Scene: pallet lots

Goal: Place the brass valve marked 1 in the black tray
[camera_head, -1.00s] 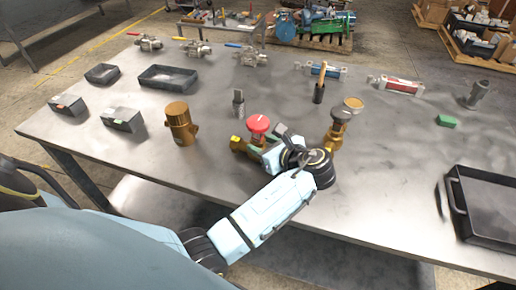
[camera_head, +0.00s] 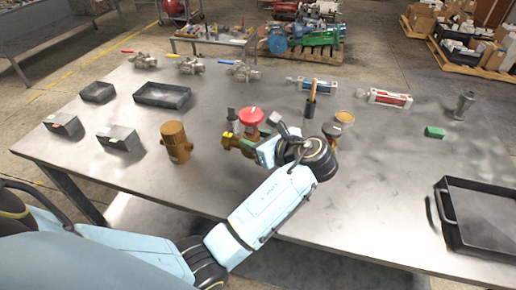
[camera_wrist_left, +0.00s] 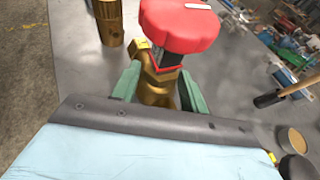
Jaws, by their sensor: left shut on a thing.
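A brass valve with a red round handle (camera_head: 251,116) is held in my left gripper (camera_head: 262,150). In the left wrist view, the green fingers of the left gripper (camera_wrist_left: 158,88) close on its brass body (camera_wrist_left: 155,92) below the red handle (camera_wrist_left: 180,25). The valve looks a little above the table. A white label shows on the handle, but I cannot read its mark. The black tray (camera_head: 447,232) with a handle lies at the right front of the table, well apart from the gripper. My right gripper is not in view.
A brass cylinder fitting (camera_head: 176,143) stands left of the gripper. The table between wrist and tray is clear.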

